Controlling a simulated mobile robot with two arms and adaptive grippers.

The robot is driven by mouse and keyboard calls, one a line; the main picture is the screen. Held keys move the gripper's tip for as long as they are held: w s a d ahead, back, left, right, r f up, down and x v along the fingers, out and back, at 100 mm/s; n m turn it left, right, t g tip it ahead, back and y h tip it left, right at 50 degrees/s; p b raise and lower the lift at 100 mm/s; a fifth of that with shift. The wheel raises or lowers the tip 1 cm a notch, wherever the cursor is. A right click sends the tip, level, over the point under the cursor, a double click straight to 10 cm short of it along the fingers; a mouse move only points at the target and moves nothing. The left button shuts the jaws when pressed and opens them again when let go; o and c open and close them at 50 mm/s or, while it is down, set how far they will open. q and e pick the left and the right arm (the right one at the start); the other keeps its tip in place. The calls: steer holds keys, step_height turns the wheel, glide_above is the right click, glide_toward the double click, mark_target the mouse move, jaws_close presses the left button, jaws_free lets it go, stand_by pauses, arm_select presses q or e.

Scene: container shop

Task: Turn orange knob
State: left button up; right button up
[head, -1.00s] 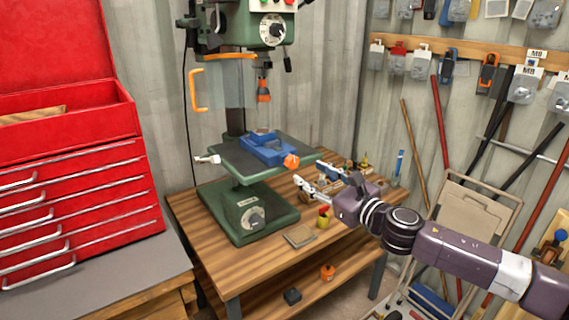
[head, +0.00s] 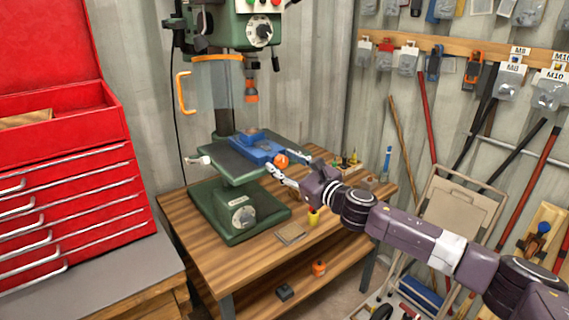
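The orange knob (head: 281,160) is a round ball at the right front end of the blue vise (head: 258,147). The vise sits on the table of the green drill press. My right gripper (head: 283,164) reaches in from the right and is open. One finger is just below the knob and the other is to its right, with the knob near the fingertips. I cannot tell whether either finger touches it. My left gripper is not in view.
The green drill press (head: 240,212) stands on a wooden workbench (head: 215,250). A red toolbox (head: 70,190) is at the left. A yellow-red item (head: 313,217) and a flat square piece (head: 291,234) lie on the bench. Tools hang on the right wall.

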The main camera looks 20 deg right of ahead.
steer(key=c, duration=1.1)
